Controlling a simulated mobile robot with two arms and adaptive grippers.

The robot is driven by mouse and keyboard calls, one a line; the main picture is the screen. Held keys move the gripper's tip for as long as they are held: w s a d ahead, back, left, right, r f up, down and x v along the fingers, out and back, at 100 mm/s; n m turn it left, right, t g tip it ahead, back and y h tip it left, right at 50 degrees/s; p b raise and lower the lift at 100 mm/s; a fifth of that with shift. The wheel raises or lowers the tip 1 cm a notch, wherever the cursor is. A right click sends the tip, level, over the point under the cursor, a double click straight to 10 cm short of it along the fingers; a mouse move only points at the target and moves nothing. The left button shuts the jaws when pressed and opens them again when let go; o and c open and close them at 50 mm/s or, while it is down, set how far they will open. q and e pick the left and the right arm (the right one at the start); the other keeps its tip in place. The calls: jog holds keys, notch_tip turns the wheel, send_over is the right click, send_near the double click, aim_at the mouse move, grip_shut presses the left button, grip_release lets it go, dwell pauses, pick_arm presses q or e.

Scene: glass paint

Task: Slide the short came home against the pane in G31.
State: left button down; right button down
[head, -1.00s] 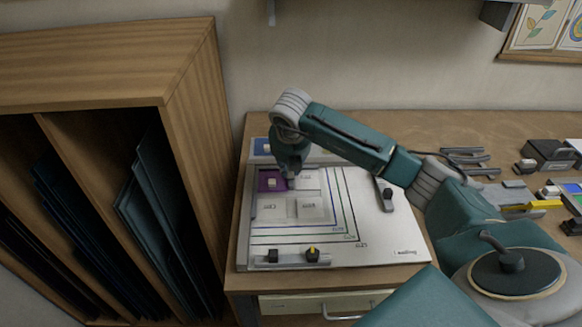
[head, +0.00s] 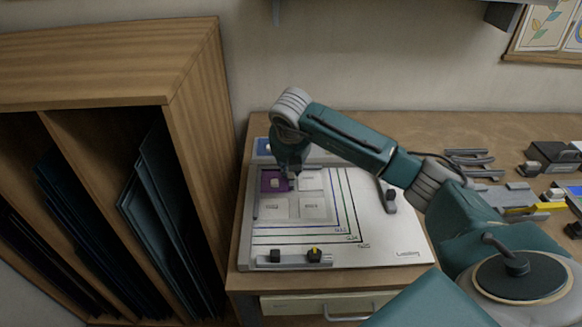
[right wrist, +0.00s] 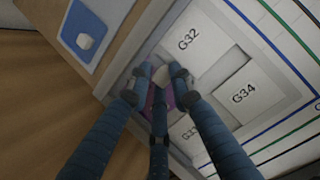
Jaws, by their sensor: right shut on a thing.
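The purple pane (head: 270,181) lies in the top-left cell of the white board (head: 385,245), beside the cell marked G32. A pale knob stands on the pane. The cell's own label is covered. My right gripper (head: 292,178) is down at the pane's right side, towards G32. In the right wrist view its fingers (right wrist: 161,84) are closed around a small pale piece (right wrist: 161,75), which I take to be the short came's grip. The fingers hide most of the came, so I cannot tell whether it touches the pane. The purple also shows between the fingers. My left gripper is out of view.
A blue pane (head: 262,147) with a pale knob lies behind the board. A grey bar (head: 290,259) with two knobs lies along the board's front edge. A dark-handled tool (head: 388,196) lies at its right. A wooden rack (head: 192,130) stands close on the left.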

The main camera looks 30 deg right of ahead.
jog(key=shift+a, duration=0.25)
jog(key=c, duration=1.8)
grip_release()
jog(key=o, duration=0.3)
jog(key=shift+w+a, duration=0.1)
jog(key=shift+w, duration=0.1)
jog(key=shift+o, duration=0.2)
jog(key=shift+r, duration=0.4)
jog(key=shift+s+r+p, duration=0.1)
jog(key=shift+r+p, duration=1.5)
jog(key=shift+r, duration=1.5)
jog(key=shift+f, duration=0.1)
